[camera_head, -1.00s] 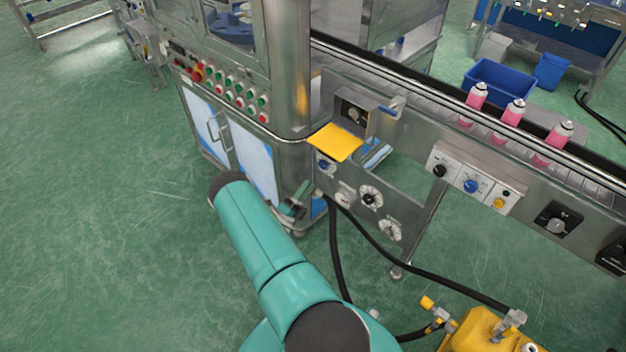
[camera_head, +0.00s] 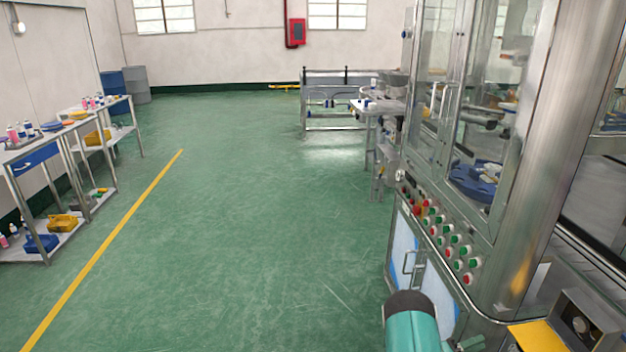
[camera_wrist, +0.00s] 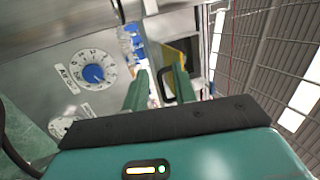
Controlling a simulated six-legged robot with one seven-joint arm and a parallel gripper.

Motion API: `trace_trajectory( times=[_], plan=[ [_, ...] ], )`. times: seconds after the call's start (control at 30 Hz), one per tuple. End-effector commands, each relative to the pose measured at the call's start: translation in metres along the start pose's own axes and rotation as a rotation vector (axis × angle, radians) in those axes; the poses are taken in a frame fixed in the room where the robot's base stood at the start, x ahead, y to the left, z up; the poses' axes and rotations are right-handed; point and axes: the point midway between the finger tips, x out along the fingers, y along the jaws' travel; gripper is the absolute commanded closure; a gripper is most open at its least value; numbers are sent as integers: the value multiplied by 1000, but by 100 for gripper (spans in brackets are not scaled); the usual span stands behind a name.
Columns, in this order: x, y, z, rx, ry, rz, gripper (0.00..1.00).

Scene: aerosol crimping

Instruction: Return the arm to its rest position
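My arm (camera_head: 412,330) shows in the head view at the bottom edge, in front of the machine's lower cabinet. Most of it is below the frame, and my gripper is not clear there. In the wrist view my gripper (camera_wrist: 160,82) has its two green fingers apart, with nothing seen between them. A metal panel with a white dial and blue knob (camera_wrist: 93,73) is close on the left of the fingers. A yellow flap (camera_head: 536,336) shows at the lower right of the head view.
The crimping machine's cabinet with red and green buttons (camera_head: 443,240) stands close on the right. Open green floor with a yellow line (camera_head: 110,240) lies to the left. Shelved tables (camera_head: 30,150) with bottles line the left wall. A metal bench (camera_head: 335,100) stands further back.

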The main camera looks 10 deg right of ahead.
Motion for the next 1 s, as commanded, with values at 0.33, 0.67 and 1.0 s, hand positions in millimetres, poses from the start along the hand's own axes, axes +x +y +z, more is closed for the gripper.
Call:
trace_trajectory(
  times=[0.33,0.67,1.0],
  plan=[
    [3,-111,115,-45,-330,314,73],
    [-49,-237,176,-174,-769,458,73],
    [-135,-369,166,-391,-1266,420,73]
  ],
)
